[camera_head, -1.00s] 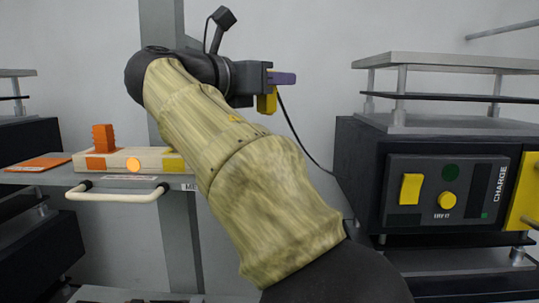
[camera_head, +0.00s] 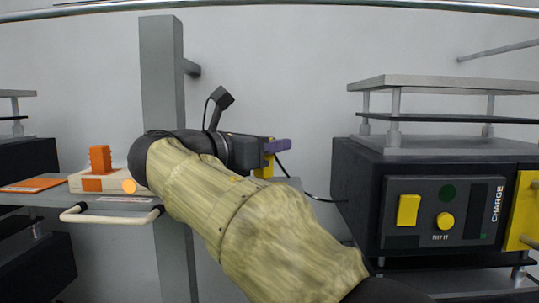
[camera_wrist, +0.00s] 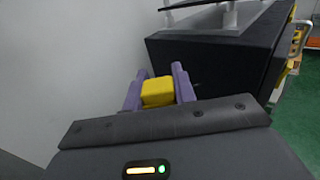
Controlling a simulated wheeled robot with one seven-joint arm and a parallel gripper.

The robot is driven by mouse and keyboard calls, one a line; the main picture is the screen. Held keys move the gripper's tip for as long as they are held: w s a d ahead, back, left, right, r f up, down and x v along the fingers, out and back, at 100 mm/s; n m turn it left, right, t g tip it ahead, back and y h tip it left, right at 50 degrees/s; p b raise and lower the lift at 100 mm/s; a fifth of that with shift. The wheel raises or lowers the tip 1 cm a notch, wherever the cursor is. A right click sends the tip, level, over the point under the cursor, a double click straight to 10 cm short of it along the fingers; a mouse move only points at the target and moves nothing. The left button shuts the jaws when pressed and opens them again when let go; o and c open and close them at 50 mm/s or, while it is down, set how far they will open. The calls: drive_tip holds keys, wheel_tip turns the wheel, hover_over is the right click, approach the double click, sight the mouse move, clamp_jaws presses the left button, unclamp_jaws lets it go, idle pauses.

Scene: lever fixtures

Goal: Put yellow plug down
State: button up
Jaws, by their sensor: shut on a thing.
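The yellow plug (camera_head: 264,170) is held by my gripper (camera_head: 277,147), and only part of it shows below the purple fingers in the head view. In the wrist view the plug (camera_wrist: 157,92) sits between the two purple fingers of my gripper (camera_wrist: 160,76). A thin dark cable (camera_head: 318,199) runs between the plug and the black charger box (camera_head: 355,190) on the right. The gripper is level with the right end of the grey shelf (camera_head: 195,206). My arm hides much of that shelf, so I cannot tell whether the plug touches it.
On the shelf's left part are a pale block (camera_head: 75,183) with an orange piece (camera_head: 100,159) and an orange plate (camera_head: 33,185). A pale handle (camera_head: 112,219) juts from its front. A grey post (camera_head: 163,80) stands behind. The charger has yellow buttons (camera_head: 408,210).

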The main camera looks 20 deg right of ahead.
drive_tip(key=shift+w+d+f, duration=0.1)
drive_tip(key=shift+f, duration=0.8)
drive_tip(key=shift+s, duration=0.25)
drive_tip(key=shift+w+f, duration=0.15)
drive_tip(key=o, duration=1)
drive_tip(key=b+v, duration=0.3)
drive_tip(key=v, duration=0.9)
